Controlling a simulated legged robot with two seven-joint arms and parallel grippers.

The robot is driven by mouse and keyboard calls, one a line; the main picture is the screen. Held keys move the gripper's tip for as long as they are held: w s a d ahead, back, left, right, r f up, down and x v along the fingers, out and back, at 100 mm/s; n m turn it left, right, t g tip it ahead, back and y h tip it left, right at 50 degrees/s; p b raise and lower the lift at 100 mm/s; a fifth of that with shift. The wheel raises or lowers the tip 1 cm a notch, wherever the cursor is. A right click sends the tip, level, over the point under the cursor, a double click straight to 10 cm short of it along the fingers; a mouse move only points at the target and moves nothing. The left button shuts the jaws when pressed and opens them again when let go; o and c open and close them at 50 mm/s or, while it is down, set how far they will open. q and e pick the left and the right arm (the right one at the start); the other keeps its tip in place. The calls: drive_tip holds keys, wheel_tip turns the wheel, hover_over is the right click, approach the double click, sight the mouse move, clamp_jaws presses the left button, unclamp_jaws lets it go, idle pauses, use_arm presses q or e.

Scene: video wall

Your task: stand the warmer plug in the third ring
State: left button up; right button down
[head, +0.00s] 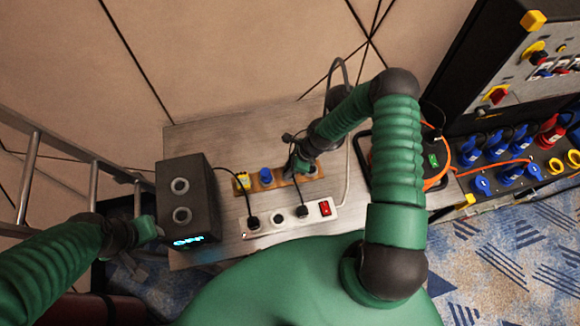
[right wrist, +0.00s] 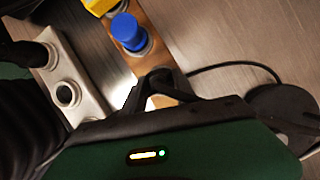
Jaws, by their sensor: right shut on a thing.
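A wooden rack (head: 279,181) with rings lies on the table; it also shows in the right wrist view (right wrist: 151,47). A yellow plug (head: 243,181) stands at its left end. A blue plug (head: 265,175) stands beside it and shows in the right wrist view (right wrist: 128,32). My right gripper (head: 294,166) is shut over the rack, right of the blue plug, around the third ring. In the right wrist view its fingers (right wrist: 153,84) close on a dark thing, likely the warmer plug; it is mostly hidden, so seating is unclear. My left gripper (head: 148,230) is beside the black box; its jaws are unclear.
The black box (head: 182,229) with two round fittings and a lit display stands at left. A white power strip (head: 265,232) with black plugs, an empty socket (head: 278,218) and a red switch lies in front of the rack. An orange cable reel (head: 433,178) stands at right.

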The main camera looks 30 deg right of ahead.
drive_tip(key=shift+f, duration=0.3)
drive_tip(key=shift+c, duration=2.4)
unclamp_jaws()
drive_tip(key=shift+r, duration=0.1)
drive_tip(key=shift+r+p, duration=2.25)
drive_tip(key=shift+r, duration=0.75)
